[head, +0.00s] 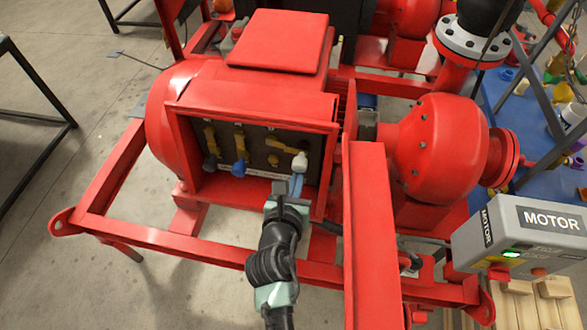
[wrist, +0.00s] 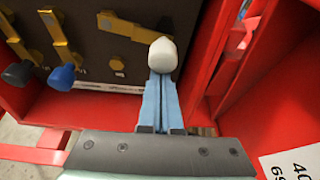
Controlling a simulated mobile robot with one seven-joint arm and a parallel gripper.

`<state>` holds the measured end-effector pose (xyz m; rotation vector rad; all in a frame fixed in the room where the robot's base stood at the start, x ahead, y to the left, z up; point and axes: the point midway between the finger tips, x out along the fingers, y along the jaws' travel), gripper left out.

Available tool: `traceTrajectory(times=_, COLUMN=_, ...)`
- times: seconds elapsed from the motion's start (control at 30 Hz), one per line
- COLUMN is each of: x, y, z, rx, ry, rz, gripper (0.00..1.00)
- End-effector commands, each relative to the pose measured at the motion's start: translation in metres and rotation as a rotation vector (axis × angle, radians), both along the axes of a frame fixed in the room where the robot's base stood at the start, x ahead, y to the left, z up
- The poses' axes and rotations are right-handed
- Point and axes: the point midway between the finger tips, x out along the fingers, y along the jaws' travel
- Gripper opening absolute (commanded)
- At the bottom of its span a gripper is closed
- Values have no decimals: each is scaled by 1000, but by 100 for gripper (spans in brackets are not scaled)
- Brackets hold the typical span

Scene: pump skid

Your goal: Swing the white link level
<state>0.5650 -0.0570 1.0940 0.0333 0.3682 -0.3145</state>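The white link is a yellow bar (wrist: 128,28) with a white knob (wrist: 163,54) at its end. It sits at the right of the dark panel (head: 258,150) and slopes down to the right from its pivot. The white knob also shows in the head view (head: 300,161). My gripper (head: 296,181) is in front of the panel, just below the knob. Its two blue fingers (wrist: 161,80) lie side by side, shut, with only a thin line between them. Their tips meet the knob's lower edge in the wrist view; I cannot tell whether they touch it.
Two other yellow levers hang down to the left, with a blue knob (wrist: 61,77) and a dark grey knob (wrist: 17,73). A red frame (head: 180,165) surrounds the panel. A red beam (head: 368,225) stands close right of my arm. A grey motor box (head: 530,240) is at far right.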

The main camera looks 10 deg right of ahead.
Motion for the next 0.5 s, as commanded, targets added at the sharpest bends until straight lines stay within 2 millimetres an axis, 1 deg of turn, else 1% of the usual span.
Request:
traceTrajectory(times=0.03, x=0, y=0, z=8, rx=-28, ry=9, rz=1, gripper=0)
traceTrajectory(times=0.1, x=0, y=-2, z=10, rx=-52, ry=16, rz=1, gripper=0)
traceTrajectory(times=0.5, x=-1, y=-4, z=14, rx=-46, ry=14, rz=0, gripper=0)
